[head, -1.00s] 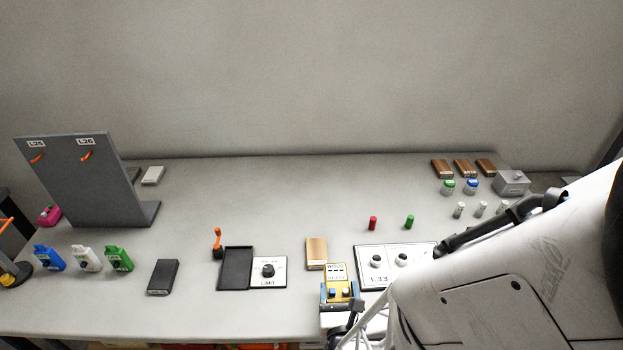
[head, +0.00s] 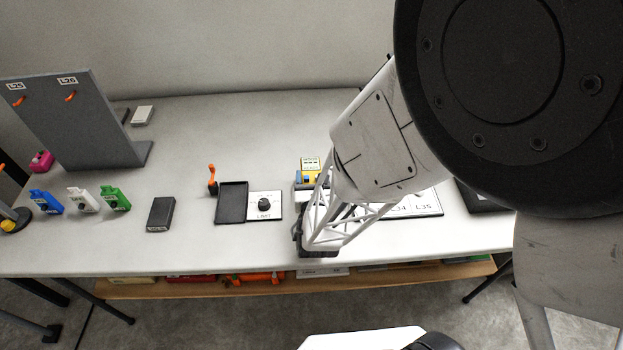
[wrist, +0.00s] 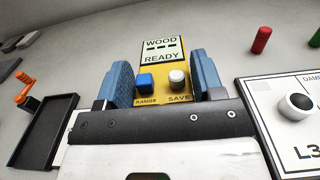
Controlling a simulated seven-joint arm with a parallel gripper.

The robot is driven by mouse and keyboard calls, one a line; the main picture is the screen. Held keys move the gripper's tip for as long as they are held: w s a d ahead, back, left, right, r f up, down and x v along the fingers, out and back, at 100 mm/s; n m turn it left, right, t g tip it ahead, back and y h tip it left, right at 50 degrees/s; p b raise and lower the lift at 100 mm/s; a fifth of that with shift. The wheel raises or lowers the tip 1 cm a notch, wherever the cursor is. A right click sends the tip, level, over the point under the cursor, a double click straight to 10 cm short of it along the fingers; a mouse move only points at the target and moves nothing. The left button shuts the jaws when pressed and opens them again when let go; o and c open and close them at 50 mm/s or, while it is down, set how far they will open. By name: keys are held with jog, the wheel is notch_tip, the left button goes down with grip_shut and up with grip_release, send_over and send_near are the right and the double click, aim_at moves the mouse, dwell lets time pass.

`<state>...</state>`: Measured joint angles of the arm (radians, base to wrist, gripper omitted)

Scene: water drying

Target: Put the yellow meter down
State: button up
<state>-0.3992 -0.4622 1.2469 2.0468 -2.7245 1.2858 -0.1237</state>
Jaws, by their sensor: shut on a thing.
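The yellow meter (wrist: 150,78) is between the two blue fingers of my gripper (wrist: 162,82) in the wrist view. Its screen reads "WOOD" and "READY", and a blue button and a pale knob sit below it. My gripper is shut on the meter's sides. In the head view the meter (head: 311,163) shows beyond my arm, above the right part of the table, with my gripper (head: 311,181) partly hidden by my arm. The frames do not clearly show whether the meter's underside touches anything. No wooden block is visible near it now.
A black tray (head: 232,203) and the LIMIT panel (head: 264,206) lie left of the meter. A panel with a knob (wrist: 285,120) is close on the right. A red peg (wrist: 261,40) stands behind it. A dark box (head: 161,213) lies farther left.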

dwell(0.3)
jog(key=shift+f, duration=1.7)
jog(key=shift+f, duration=0.2)
jog(key=o, duration=1.1)
jog(key=shift+r, duration=0.15)
jog(key=shift+s, duration=5.95)
jog(key=shift+r, duration=0.1)
